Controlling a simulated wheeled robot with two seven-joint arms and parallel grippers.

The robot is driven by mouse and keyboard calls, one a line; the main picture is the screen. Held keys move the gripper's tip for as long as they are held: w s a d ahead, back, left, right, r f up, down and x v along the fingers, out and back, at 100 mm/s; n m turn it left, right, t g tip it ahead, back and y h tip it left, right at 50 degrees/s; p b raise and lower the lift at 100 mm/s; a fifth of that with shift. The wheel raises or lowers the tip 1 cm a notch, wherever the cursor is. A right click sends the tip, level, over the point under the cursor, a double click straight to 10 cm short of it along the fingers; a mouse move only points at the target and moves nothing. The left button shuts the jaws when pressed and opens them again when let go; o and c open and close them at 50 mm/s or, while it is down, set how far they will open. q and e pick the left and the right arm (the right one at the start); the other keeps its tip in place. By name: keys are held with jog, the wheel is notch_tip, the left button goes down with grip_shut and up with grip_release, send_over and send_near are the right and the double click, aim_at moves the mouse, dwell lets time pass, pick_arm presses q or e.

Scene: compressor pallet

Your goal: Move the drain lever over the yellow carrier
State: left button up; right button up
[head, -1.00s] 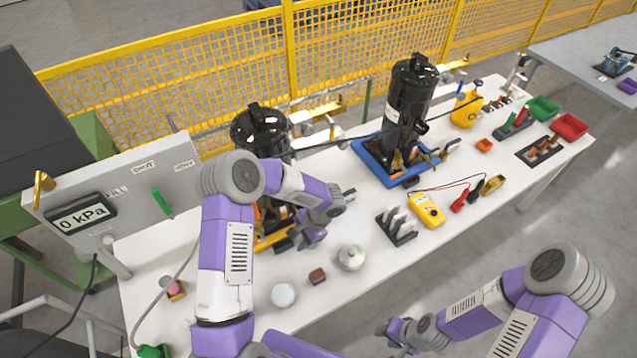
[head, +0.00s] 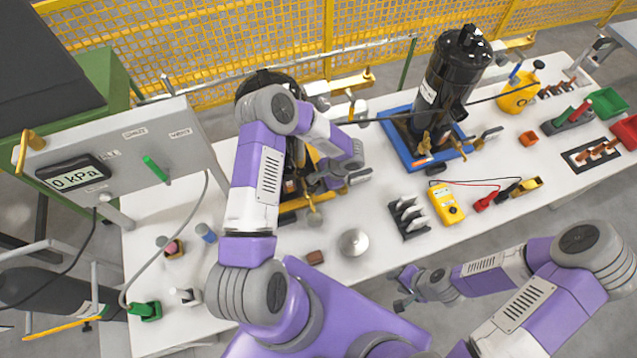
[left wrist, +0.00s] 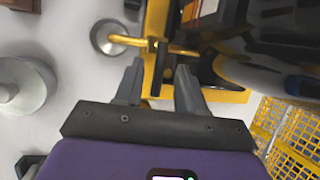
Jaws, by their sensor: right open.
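The yellow carrier (head: 292,204) stands under the left black compressor (head: 266,80), mostly hidden by my left arm. A brass-coloured bar, which looks like the drain lever (head: 315,218), reaches out past the carrier's front edge. In the left wrist view the lever (left wrist: 126,40) runs across the carrier (left wrist: 152,22), with its outer end over a round grey metal disc. My left gripper (left wrist: 159,72) is open, its fingertips just short of the lever and apart from each other; it also shows in the head view (head: 342,180). My right gripper (head: 400,290) is open and empty at the table's front edge.
A second black compressor (head: 450,80) stands in a blue carrier (head: 397,150) to the right. A brown block (head: 315,257) and a silver knob (head: 353,242) lie in front of the yellow carrier. A gauge panel (head: 130,150) stands at left. A yellow meter (head: 447,204) lies at right.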

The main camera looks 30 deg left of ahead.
pick_arm(q)
jog(key=shift+s+a+f, duration=0.15)
grip_shut()
dwell(0.4)
